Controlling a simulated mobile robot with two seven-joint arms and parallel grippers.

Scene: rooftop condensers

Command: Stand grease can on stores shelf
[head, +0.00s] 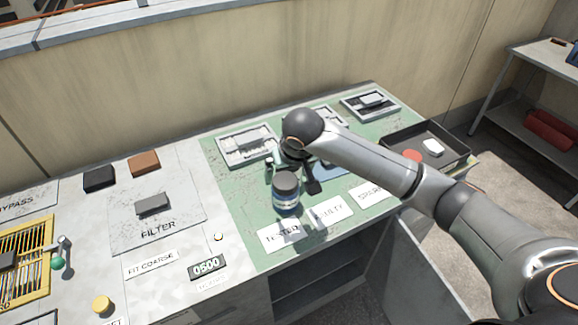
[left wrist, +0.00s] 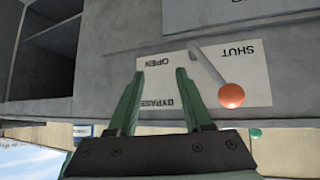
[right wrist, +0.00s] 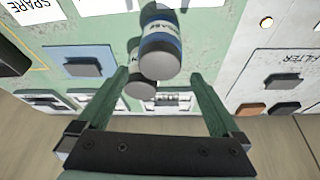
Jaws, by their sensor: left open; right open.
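A can with a dark lid and a blue and white label (head: 286,191) stands on the green bench mat; its label is only partly legible. It shows large in the right wrist view (right wrist: 159,42), ahead of and between the finger lines, with no clear contact. My right gripper (head: 298,176) is open behind the can in the head view, partly hidden by my arm; its fingers show in the right wrist view (right wrist: 158,76). My left gripper (left wrist: 160,72) is open and empty, facing a bypass plate. A shelf unit (head: 535,110) stands at far right; I cannot tell whether it is the stores shelf.
A second grey can (right wrist: 139,82) stands close behind the labelled one. A dark tray (head: 450,163) holds a red and a white item. Label cards (head: 328,211) lie along the mat's front. An open compartment (head: 310,285) is below the bench. A lever with an orange knob (left wrist: 231,95) is near my left gripper.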

